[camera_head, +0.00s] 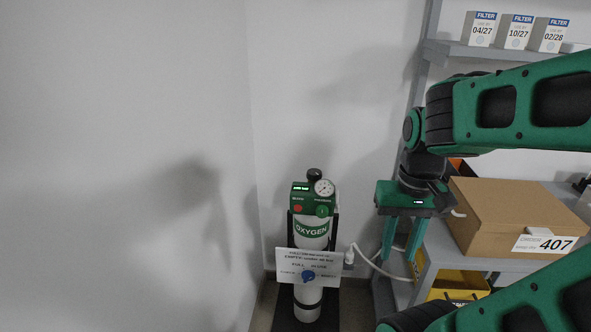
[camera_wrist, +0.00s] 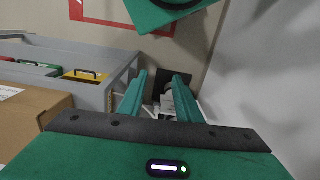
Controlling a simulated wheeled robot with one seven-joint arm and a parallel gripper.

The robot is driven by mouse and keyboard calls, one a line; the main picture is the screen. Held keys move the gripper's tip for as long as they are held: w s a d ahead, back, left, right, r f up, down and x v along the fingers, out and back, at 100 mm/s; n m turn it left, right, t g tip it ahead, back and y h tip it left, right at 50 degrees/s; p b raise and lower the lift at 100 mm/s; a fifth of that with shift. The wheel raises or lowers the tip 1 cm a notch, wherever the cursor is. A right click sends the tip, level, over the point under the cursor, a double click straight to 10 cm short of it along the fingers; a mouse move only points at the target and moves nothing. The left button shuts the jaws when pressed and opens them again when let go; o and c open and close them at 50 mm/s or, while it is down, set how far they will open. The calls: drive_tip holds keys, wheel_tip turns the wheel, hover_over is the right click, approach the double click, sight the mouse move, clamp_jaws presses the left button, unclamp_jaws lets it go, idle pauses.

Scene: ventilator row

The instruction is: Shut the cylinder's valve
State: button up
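The oxygen cylinder (camera_head: 309,264) stands upright near the wall corner in the head view, white with a green OXYGEN label. A green valve head (camera_head: 304,199) tops it, with a round gauge (camera_head: 324,188), a red part and a black knob (camera_head: 314,175) on top. A white card (camera_head: 293,264) with a blue piece (camera_head: 308,277) hangs across its front. My gripper (camera_head: 399,254) is open and empty, pointing down to the right of the cylinder, clear of it. In the wrist view its fingers (camera_wrist: 160,82) are apart; a dark and white shape beyond them is too small to identify.
A grey shelf unit (camera_head: 440,237) stands right of my gripper, with a cardboard box (camera_head: 490,224) marked 407 and a yellow bin (camera_head: 458,286). Filter boxes (camera_head: 518,32) sit on the upper shelf. A pale hose (camera_head: 372,264) runs right of the cylinder. The wall left of it is bare.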

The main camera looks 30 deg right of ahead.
drive_tip(key=shift+o, duration=0.6)
drive_tip(key=shift+w, duration=0.1)
drive_tip(key=o, duration=0.4)
drive_tip(key=shift+s+r, duration=0.25)
drive_tip(key=shift+s, duration=0.1)
drive_tip(key=w+d+r+m, duration=0.2)
drive_tip(key=w+r, duration=0.3)
drive_tip(key=w, duration=0.4)
drive_tip(key=m, duration=0.9)
hover_over(315, 172)
wheel_tip(315, 172, down, 2)
wheel_tip(315, 172, down, 11)
drive_tip(key=shift+w+r, duration=0.1)
drive_tip(key=shift+r, duration=0.05)
